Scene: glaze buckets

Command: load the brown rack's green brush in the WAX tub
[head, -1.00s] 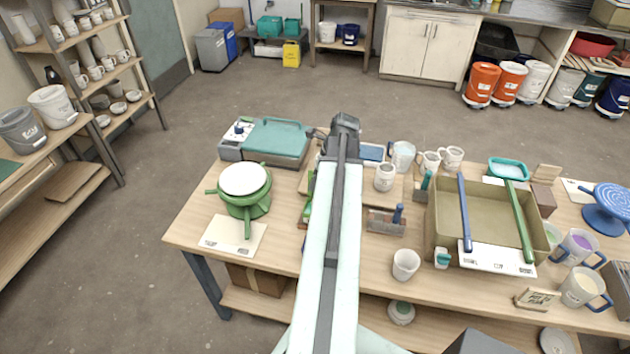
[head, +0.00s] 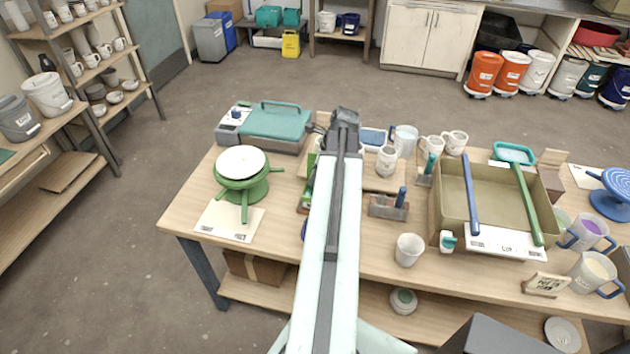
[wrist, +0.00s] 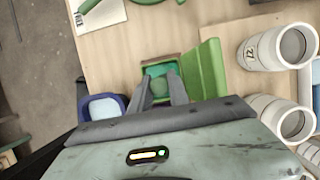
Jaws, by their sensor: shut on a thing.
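My gripper (wrist: 163,92) points down over the table and is shut on a small green thing (wrist: 160,84), probably a brush, seen end-on. It is above or inside a square green holder or tub (wrist: 158,67) with a teal inside; I cannot tell which. A taller bright green block (wrist: 206,70) stands just right of it. A brownish-grey rack (head: 388,207) with a blue-handled brush (head: 401,197) stands right of the arm. No WAX label is readable.
A blue tub (wrist: 104,107) lies left of the gripper in the wrist view. White mugs (wrist: 275,47) stand close on the right. A green banding wheel (head: 242,180) is left of the arm.

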